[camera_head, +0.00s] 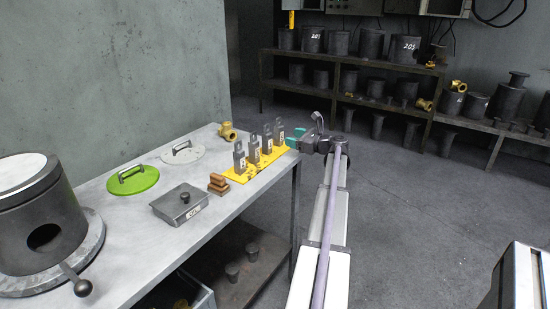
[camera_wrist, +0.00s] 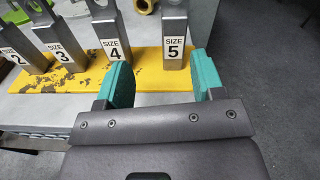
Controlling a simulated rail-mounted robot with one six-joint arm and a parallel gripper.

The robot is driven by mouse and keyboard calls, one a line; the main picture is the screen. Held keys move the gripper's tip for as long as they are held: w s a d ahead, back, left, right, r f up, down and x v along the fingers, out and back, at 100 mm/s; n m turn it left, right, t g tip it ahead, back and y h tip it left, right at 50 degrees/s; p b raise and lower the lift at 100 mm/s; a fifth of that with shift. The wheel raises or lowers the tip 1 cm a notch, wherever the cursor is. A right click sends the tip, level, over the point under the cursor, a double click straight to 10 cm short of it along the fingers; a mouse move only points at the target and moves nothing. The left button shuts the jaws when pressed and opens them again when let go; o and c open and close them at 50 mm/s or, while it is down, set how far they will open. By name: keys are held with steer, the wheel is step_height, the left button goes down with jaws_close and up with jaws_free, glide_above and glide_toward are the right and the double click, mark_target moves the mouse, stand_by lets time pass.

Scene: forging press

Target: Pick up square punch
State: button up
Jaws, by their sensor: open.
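Several grey upright tools with a hole through the top stand in a row on a yellow plate (camera_head: 234,177) at the table's right edge. In the wrist view they carry labels: size 2 (camera_wrist: 13,40), size 3 (camera_wrist: 52,30), size 4 (camera_wrist: 112,25) and size 5 (camera_wrist: 175,28). I cannot tell from their shape which one is the square punch. My gripper (camera_wrist: 160,76) is open and empty. Its two green fingers point toward the size 5 tool, which stands between and beyond their tips. In the head view my gripper (camera_head: 293,138) is at the row's far right end.
The yellow plate also shows in the wrist view (camera_wrist: 80,76). A furnace pot (camera_head: 40,220) stands left. Shelves (camera_head: 350,95) line the back wall.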

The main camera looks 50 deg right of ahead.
mark_target(275, 130)
steer(key=shift+s+d+f+m+t, duration=0.15)
steer(key=shift+d+f+m, duration=0.05)
steer(key=shift+d+m, duration=0.2)
steer(key=shift+s+d+f+m+t, duration=0.15)
steer(key=shift+d+f+m, duration=0.05)
steer(key=shift+d+m, duration=0.2)
steer(key=shift+r, duration=0.25)
steer(key=shift+w+r, duration=0.1)
steer(key=shift+w, duration=0.05)
steer(key=w, duration=1)
steer(key=shift+w+a+r+p, duration=0.1)
steer(key=shift+w+a+p, duration=0.15)
steer(key=shift+a+p, duration=0.15)
steer(key=shift+c, duration=0.3)
jaws_close()
